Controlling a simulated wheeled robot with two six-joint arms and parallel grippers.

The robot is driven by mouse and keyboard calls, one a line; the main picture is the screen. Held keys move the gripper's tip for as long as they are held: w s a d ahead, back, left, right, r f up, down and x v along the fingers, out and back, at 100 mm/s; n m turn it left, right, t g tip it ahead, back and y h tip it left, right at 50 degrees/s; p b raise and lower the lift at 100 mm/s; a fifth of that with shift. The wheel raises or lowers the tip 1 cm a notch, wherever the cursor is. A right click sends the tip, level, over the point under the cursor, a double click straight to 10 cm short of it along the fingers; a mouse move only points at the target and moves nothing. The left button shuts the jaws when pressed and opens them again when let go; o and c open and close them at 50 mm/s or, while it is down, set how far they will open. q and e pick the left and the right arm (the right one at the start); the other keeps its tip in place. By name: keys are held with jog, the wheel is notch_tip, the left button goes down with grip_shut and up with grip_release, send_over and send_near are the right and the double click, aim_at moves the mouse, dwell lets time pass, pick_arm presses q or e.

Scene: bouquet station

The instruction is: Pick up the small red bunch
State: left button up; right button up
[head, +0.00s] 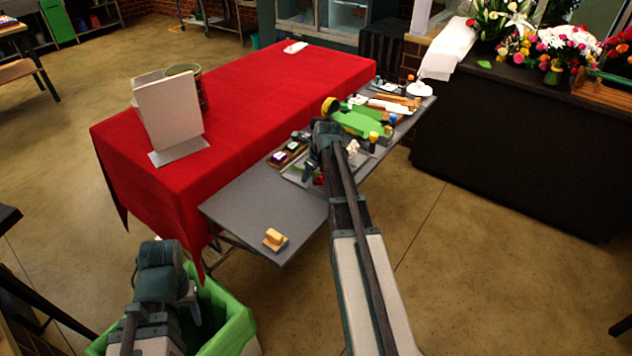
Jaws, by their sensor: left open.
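A small patch of red (319,180) shows in a shallow tray on the grey table, beside my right gripper. It may be the small red bunch, but my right arm hides most of it. My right gripper (309,173) points down over this tray. Its jaws are too small and covered to read, and I cannot tell whether it touches the red. My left gripper (188,299) is low at the bottom left, over the bin with the green liner. It is open and away from the table.
The grey table (250,205) carries a wood-coloured block (274,238) at its near end and a green item (358,121) farther back. A red-covered table (260,95) with a white board (169,112) stands to the left. The green-lined bin (235,325) is below. A dark counter with flowers stands right.

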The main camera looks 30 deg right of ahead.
jog(key=shift+r, duration=0.1)
grip_shut()
dwell(0.5)
jog(key=shift+r+p, duration=0.5)
jog(key=shift+p, duration=0.1)
notch_tip(320, 180, up, 3)
jog(key=p, duration=0.2)
jog(key=shift+f+p, duration=0.15)
jog(key=shift+p, duration=0.2)
jog(key=s+d, duration=0.3)
jog(key=s, duration=0.4)
jog(key=s+d+r+p, duration=0.1)
jog(key=s+d, duration=0.3)
jog(key=s, duration=0.3)
jog(key=shift+d+r, duration=0.15)
jog(key=shift+d, duration=0.15)
jog(key=shift+s, duration=0.1)
